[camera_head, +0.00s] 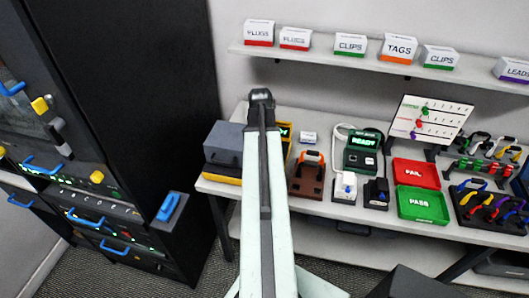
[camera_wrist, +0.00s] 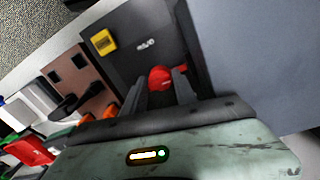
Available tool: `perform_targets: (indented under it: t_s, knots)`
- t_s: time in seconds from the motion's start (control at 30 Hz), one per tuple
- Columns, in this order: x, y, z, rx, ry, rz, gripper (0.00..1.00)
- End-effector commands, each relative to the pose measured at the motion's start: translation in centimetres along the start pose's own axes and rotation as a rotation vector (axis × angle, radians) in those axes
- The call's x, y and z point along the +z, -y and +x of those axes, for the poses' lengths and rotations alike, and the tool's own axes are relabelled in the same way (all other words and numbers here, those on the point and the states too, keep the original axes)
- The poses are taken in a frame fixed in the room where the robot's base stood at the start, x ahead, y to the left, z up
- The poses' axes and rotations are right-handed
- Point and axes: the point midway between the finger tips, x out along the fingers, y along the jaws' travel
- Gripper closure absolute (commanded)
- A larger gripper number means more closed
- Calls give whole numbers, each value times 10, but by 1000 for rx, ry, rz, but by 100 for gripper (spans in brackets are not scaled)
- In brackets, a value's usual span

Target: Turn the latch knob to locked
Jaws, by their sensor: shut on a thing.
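The latch knob is a red knob (camera_wrist: 159,78) on a dark panel (camera_wrist: 130,62) in the wrist view. My gripper (camera_wrist: 162,84) has its two dark fingers on either side of the knob and is shut on it. The fingers partly cover the knob, and I cannot tell which way it is turned. The panel has a yellow square tag (camera_wrist: 103,42) and small white lettering that is too blurred to read. In the head view, my gripper (camera_head: 261,98) is at the back of the bench, and my arm hides the knob there.
A blue-grey box (camera_head: 225,138) stands just left of my arm. A brown case with an orange handle (camera_head: 306,180) stands close to the right. Red (camera_head: 416,173) and green (camera_head: 422,205) trays lie farther right. A shelf (camera_head: 370,63) runs above the bench.

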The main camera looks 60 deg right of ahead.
Motion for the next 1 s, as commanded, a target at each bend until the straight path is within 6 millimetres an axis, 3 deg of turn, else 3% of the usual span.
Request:
perform_targets:
  t_s: [0.17,0.2,0.27,0.73,1.0]
  knots:
    - [0,2,0,-4,0,-1,100]
    - [0,2,0,-4,0,-1,64]
    - [0,2,0,-4,0,-1,47]
    - [0,0,-5,-1,-1,-1,47]
    - [0,0,-48,-1,-1,-2,47]
